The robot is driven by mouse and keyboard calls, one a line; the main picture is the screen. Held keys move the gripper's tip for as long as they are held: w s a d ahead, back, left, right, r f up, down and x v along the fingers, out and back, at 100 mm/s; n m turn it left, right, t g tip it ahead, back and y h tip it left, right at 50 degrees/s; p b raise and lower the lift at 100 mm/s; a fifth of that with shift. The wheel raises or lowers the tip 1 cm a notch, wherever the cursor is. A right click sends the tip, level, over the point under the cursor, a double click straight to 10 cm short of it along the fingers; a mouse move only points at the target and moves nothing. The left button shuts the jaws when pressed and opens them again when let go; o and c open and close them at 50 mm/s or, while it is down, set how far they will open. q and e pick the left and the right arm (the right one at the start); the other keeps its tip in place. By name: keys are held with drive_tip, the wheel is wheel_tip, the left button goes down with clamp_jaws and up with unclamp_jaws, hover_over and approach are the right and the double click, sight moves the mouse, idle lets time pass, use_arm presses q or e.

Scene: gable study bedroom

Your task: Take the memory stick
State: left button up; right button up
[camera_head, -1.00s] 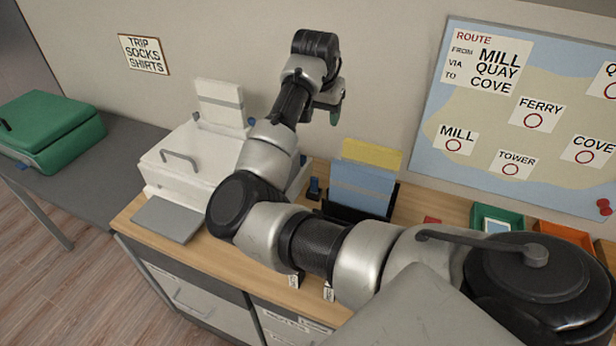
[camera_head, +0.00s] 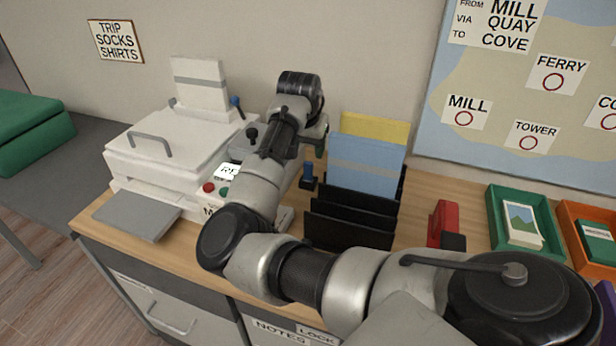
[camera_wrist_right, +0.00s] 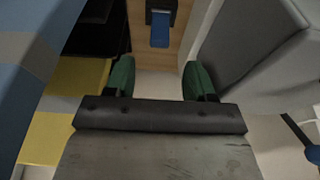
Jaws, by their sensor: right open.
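The memory stick appears to be the small blue piece (camera_head: 309,170) standing upright in a black base on the wooden top, between the printer and the file rack. It also shows in the right wrist view as a blue block (camera_wrist_right: 160,30) with a black base, beyond the fingertips. My right gripper (camera_head: 319,140) is above and behind it, partly hidden by its own wrist. In the right wrist view its green fingers (camera_wrist_right: 158,78) are apart with nothing between them. My left gripper is not in view.
A white printer (camera_head: 150,150) stands left of the stick. A black rack (camera_head: 350,232) with blue and yellow folders stands close on the right. Further right are a red-and-black object (camera_head: 444,222), a green tray (camera_head: 497,228) and an orange tray (camera_head: 572,250).

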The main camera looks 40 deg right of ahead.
sight(308, 163)
drive_tip(key=shift+x, duration=0.95)
wheel_tip(308, 163, down, 4)
drive_tip(key=shift+f+b, duration=0.15)
drive_tip(key=shift+b, duration=0.25)
drive_tip(key=shift+d+f, duration=0.2)
drive_tip(key=shift+f, duration=0.35)
drive_tip(key=c, duration=1)
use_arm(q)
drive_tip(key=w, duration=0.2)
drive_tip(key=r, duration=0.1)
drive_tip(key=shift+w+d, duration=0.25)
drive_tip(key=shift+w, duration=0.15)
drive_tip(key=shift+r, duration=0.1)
use_arm(e)
drive_tip(key=shift+r, duration=0.15)
